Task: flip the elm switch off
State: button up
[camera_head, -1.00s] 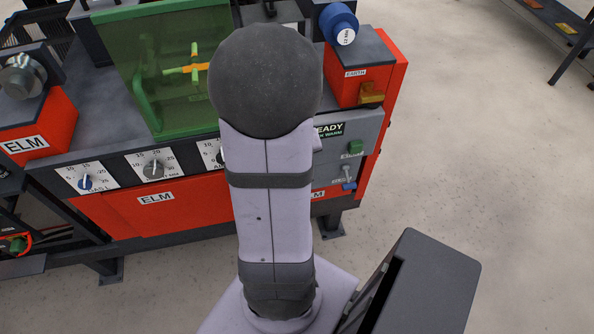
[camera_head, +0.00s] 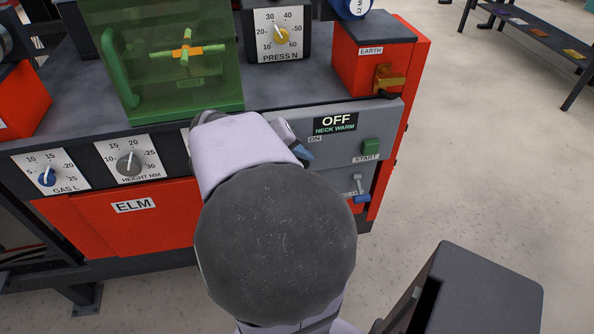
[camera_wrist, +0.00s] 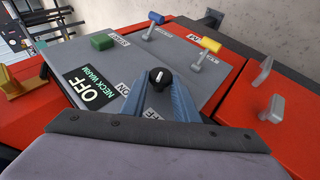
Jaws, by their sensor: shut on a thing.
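The elm switch is a round black knob (camera_wrist: 160,76) with a white mark, on the grey front panel (camera_wrist: 205,75) between labels ON and OFF. My gripper (camera_wrist: 161,88) has its two blue fingers on either side of the knob, shut on it. In the head view my arm hides the knob; only a blue fingertip of my gripper (camera_head: 303,153) shows beside the ON label. The display (camera_head: 335,122) above reads OFF, NECK WARM, and it also shows in the wrist view (camera_wrist: 92,91).
A green START button (camera_head: 370,147) and a lever with a blue end (camera_head: 361,198) sit to the right on the panel. A green transparent guard (camera_head: 190,65) stands above left, dials (camera_head: 128,164) are on the left. A red EARTH box (camera_head: 365,70) stands at upper right.

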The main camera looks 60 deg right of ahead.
jog(key=shift+w+a+f+g+h+b, duration=0.1)
jog(key=shift+f+g+h+b, duration=0.25)
jog(key=shift+b, duration=0.45)
jog(key=shift+r, duration=0.25)
jog(key=o, duration=1.1)
jog(key=shift+c, duration=0.2)
jog(key=p+v, duration=0.1)
jog(key=v, duration=0.6)
jog(key=shift+a, duration=0.2)
jog(key=shift+w+n, duration=0.1)
jog(key=shift+n, duration=0.3)
